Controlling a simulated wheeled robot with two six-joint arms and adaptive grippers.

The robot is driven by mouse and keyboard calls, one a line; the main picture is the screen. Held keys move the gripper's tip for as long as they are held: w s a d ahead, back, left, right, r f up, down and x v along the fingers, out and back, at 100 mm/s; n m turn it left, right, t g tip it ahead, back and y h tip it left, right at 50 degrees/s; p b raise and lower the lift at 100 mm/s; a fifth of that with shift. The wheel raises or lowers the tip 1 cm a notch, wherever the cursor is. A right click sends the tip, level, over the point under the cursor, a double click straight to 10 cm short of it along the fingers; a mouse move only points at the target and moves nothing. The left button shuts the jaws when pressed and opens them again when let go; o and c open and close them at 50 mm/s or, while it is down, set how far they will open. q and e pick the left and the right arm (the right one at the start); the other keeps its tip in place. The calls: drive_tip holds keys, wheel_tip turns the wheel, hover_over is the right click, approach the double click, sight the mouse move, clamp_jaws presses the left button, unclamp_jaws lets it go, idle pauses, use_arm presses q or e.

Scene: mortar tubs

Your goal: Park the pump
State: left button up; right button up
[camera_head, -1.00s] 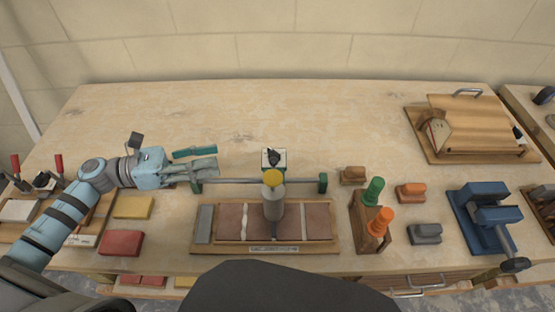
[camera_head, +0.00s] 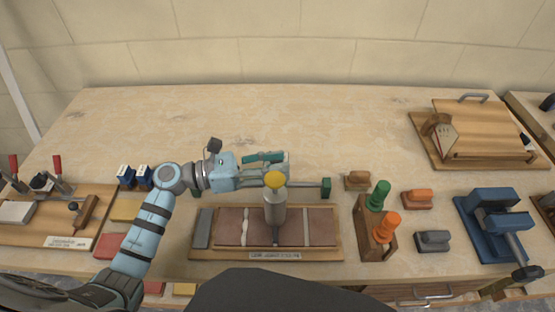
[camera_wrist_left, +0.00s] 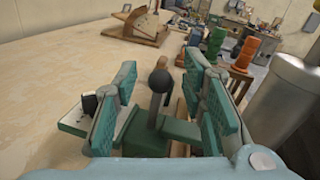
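A grey upright cylinder with a yellow cap (camera_head: 275,207), which looks like the pump, stands over the long tray. Its silver side shows at the right of the left wrist view (camera_wrist_left: 288,100). A rail ending in a green bracket (camera_head: 326,187) runs behind it. My left gripper (camera_head: 277,164) is just behind the yellow cap, over the rail. In the left wrist view its teal fingers are wide apart. A dark ball knob on a grey stem (camera_wrist_left: 160,82) shows between them, above a green base (camera_wrist_left: 178,133); contact is not visible. My right gripper is out of view.
The wooden tray (camera_head: 338,247) holds brown slabs. To its right are a rack with green and orange handles (camera_head: 374,238), small blocks (camera_head: 417,198) and a blue vise (camera_head: 488,220). A wooden board (camera_head: 480,165) sits back right. The table's back middle is clear.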

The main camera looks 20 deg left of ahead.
use_arm(q)
drive_tip(key=shift+w+d, duration=0.1)
drive_tip(key=shift+d, duration=0.2)
clamp_jaws()
drive_tip(key=shift+a+f, duration=0.1)
